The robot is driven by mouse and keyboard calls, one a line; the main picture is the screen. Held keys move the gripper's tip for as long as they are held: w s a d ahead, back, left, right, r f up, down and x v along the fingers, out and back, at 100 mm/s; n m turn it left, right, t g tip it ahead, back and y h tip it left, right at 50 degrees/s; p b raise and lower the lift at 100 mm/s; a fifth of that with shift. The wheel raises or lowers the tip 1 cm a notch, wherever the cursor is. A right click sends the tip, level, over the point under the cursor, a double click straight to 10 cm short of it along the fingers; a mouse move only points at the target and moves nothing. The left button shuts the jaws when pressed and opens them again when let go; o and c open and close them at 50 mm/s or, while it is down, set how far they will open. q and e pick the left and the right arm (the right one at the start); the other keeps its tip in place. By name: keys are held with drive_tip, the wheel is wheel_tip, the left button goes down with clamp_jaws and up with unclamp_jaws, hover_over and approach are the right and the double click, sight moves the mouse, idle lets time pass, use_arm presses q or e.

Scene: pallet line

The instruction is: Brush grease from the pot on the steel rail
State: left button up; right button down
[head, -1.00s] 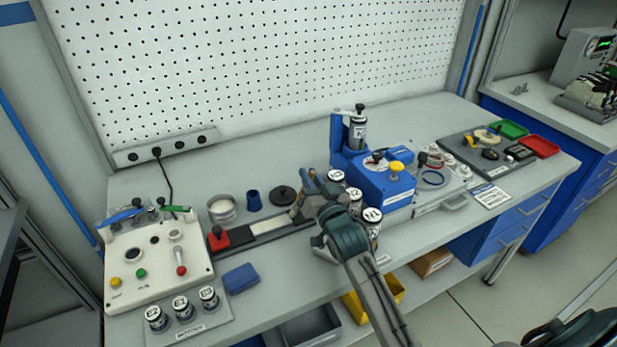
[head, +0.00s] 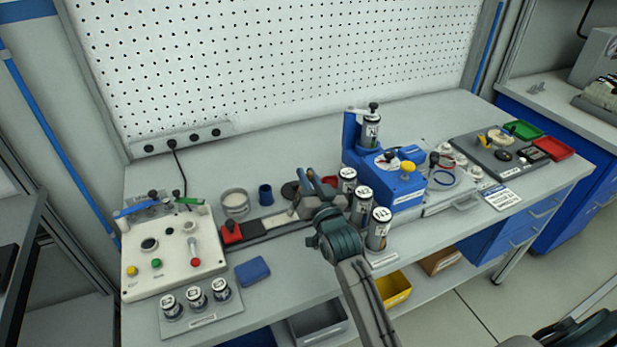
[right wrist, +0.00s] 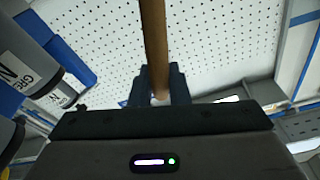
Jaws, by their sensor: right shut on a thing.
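My right gripper (head: 311,186) is over the right part of the bench rail, shut on a brush. The brush's wooden handle (right wrist: 153,45) runs up out of the jaws in the right wrist view. In the head view the brush is mostly hidden by the gripper; I cannot tell whether it touches the rail. The steel rail (head: 266,224) lies along the bench, its right end hidden behind my arm. A round grey pot with pale content (head: 235,204), apparently the grease pot, stands behind the rail's left part. My left gripper is not in view.
Several labelled cans (head: 361,200) stand close right of my gripper, before a blue press (head: 392,186). A blue cup (head: 265,195) and black disc (head: 290,190) are behind the rail. A red block (head: 231,233) is at its left end. A control box (head: 172,252) stands left.

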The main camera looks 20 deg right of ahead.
drive_tip(key=shift+r+p, duration=2.25)
drive_tip(key=shift+r, duration=0.5)
